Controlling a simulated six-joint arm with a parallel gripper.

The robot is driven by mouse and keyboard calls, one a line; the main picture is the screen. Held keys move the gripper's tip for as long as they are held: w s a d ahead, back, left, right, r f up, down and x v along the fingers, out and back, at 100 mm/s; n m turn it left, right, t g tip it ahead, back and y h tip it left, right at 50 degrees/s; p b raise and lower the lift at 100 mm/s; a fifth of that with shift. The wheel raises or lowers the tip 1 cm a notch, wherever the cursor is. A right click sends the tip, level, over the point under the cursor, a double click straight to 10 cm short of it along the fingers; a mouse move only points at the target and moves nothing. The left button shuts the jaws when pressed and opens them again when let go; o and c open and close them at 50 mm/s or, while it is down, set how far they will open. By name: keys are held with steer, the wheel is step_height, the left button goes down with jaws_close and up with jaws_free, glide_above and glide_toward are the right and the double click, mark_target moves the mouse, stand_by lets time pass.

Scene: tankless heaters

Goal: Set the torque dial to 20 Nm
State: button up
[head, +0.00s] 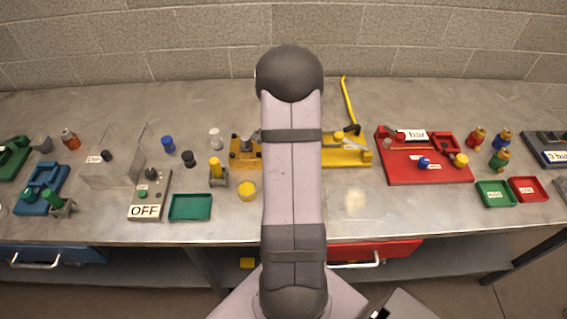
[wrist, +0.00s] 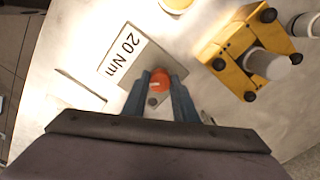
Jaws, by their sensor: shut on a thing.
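The torque dial (wrist: 160,78) is an orange-red knob on a grey plate, seen in the wrist view. A white label on the plate (wrist: 120,54) reads "20 Nm". My gripper (wrist: 160,86) is over the plate, its two blue-grey fingers on either side of the knob and shut on it. A small dark round part (wrist: 152,101) shows on the plate between the fingers. In the head view my arm covers the dial and my gripper. The knob's pointer mark cannot be made out.
A yellow block with black feet and a grey cylinder (wrist: 247,48) stands close to the right of the dial in the wrist view. A red board labelled "bar" (head: 424,174) lies to the right in the head view. A green tray (head: 190,207) lies to the left.

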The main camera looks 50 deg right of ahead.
stand_by(0.5)
steer(key=o, duration=1)
steer(key=shift+o, duration=0.2)
steer(key=shift+r, duration=0.1)
steer(key=shift+r+b, duration=1.15)
steer(key=shift+r, duration=2.5)
